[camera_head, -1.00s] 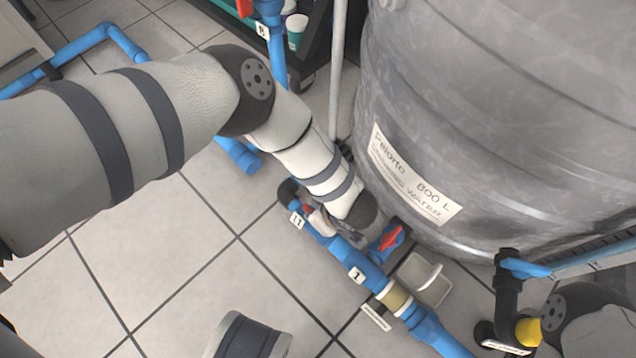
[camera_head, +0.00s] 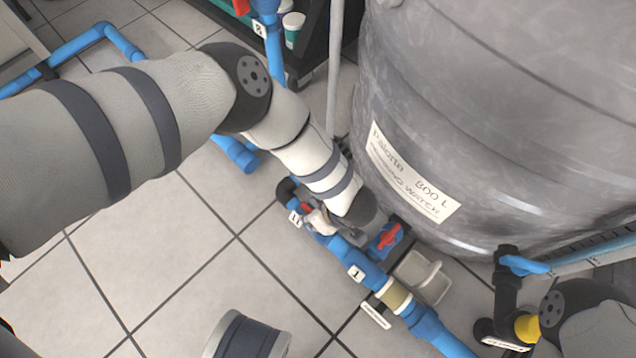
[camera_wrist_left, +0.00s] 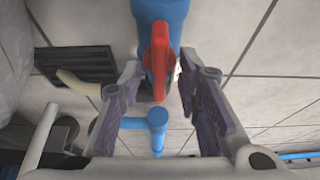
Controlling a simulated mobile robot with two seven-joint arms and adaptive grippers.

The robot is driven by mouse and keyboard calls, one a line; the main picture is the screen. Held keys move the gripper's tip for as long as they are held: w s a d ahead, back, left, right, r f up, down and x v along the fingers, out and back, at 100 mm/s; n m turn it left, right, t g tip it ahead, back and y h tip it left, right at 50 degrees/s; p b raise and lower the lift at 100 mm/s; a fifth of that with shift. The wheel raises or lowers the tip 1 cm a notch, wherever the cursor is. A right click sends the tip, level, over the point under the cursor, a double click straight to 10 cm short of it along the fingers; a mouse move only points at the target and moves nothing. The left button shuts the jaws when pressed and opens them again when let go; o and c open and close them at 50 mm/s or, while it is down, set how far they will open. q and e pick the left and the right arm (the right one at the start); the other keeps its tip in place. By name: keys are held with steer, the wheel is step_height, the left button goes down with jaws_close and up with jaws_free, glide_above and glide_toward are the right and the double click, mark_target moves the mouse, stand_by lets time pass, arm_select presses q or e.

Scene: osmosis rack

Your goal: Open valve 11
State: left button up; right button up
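The tag reading 11 (camera_head: 295,218) sits on the blue pipe in the head view, beside a small visible piece of red handle (camera_head: 307,208). My left gripper (camera_head: 322,220) is down at this valve, and my wrist hides part of it. In the left wrist view the red handle (camera_wrist_left: 160,62) stands lengthwise on the blue pipe (camera_wrist_left: 160,10). The two fingers of my left gripper (camera_wrist_left: 160,72) are open, one on each side of the handle. A gap shows on both sides.
A large grey tank (camera_head: 480,120) stands close on the right. Another red-handled blue valve (camera_head: 388,238) and the pipe tagged 1 (camera_head: 357,272) lie just right of my gripper. A thin grey post (camera_head: 335,70) rises behind.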

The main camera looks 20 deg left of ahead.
arm_select(q)
steer(key=v, duration=1.2)
